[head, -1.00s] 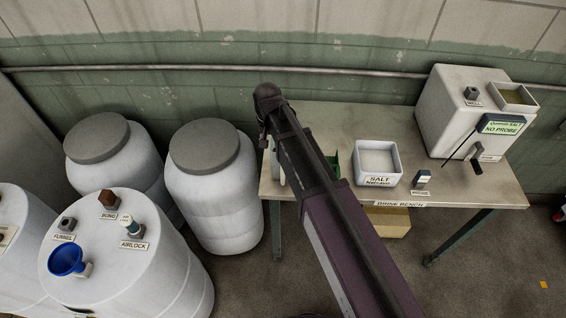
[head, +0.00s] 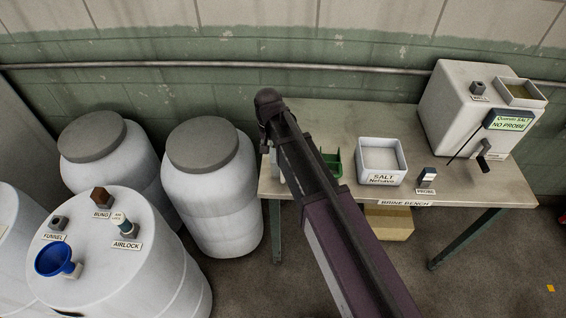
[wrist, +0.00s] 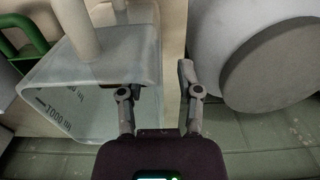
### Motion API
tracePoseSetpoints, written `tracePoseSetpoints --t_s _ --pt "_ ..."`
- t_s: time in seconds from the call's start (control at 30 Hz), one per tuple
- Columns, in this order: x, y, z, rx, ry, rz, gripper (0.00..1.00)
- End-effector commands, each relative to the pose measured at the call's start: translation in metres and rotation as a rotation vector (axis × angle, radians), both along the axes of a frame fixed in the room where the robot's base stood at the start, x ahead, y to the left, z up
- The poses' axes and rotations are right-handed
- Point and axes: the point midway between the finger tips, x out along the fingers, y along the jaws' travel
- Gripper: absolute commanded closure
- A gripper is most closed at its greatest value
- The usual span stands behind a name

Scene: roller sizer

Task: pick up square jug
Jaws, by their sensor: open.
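The square jug (wrist: 95,95) is a clear, square-sided vessel with dark volume marks, filling the left of the wrist view. In the head view it is mostly hidden behind my arm; a pale sliver at the bench's left end may be part of it. My gripper (wrist: 157,82) is open at the jug's right side. Its left finger overlaps the jug's lower right corner in the picture, and its right finger is clear of the jug. I cannot tell whether either finger touches it. Nothing is held.
A salt tub (head: 403,165), a probe (head: 428,176) and a white box (head: 450,100) stand on the brine bench (head: 340,117). A green item (head: 333,160) sits beside my arm. A lidded barrel (head: 215,205) stands close to the bench's left end. The wall is behind.

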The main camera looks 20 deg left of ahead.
Motion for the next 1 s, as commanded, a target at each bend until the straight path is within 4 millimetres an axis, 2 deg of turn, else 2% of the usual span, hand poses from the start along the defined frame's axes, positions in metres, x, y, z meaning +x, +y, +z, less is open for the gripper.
tracePoseSetpoints --t_s 0.1,0.73,0.8,0.9,1.0 --pt "0.0000 0.0001 -0.0054 0.000 0.000 0.000 0.54" --pt "-0.0003 0.0002 -0.0050 0.000 0.000 0.000 0.54" --pt "-0.0002 0.0004 -0.0050 0.000 0.000 0.000 0.75" --pt "-0.0002 0.0004 -0.0050 0.000 0.000 0.000 1.00" --pt "-0.0003 0.0004 -0.0051 0.000 0.000 0.000 1.00"
